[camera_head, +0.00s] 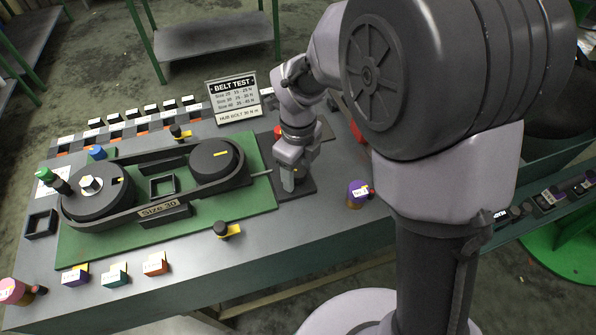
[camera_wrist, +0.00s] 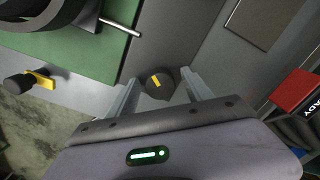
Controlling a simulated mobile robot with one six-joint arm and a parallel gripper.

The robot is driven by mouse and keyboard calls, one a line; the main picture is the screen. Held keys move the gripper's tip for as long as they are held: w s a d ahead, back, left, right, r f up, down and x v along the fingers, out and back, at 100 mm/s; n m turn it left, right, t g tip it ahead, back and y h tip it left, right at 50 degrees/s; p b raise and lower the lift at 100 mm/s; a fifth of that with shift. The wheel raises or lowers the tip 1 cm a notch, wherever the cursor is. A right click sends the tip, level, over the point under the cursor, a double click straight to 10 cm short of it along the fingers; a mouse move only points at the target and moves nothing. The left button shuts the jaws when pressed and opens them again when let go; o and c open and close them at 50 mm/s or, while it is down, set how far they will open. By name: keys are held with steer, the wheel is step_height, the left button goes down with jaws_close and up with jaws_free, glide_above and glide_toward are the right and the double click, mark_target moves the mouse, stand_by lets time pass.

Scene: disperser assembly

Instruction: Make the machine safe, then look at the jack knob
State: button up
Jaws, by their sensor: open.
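My gripper (camera_head: 288,184) points down over a dark plate (camera_head: 304,190) at the right end of the green board (camera_head: 250,202). In the wrist view my gripper (camera_wrist: 162,77) is open, with a dark round knob (camera_wrist: 159,90) with a yellow mark between its fingers. Contact cannot be told. My arm hides this knob in the head view. A black knob with a yellow pointer (camera_head: 226,230) stands on the board's front edge; it also shows in the wrist view (camera_wrist: 20,83). A similar knob (camera_head: 178,132) is at the back. I cannot tell which is the jack knob.
A black belt (camera_head: 140,168) runs round two pulleys, the left one (camera_head: 98,196) and the right one (camera_head: 214,158). A Belt Test sign (camera_head: 236,98) stands behind. Coloured blocks (camera_head: 115,275) line the front. A purple cylinder (camera_head: 356,192) stands right of my gripper.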

steer(key=shift+c, duration=0.2)
jaws_close()
steer(key=shift+r, duration=0.1)
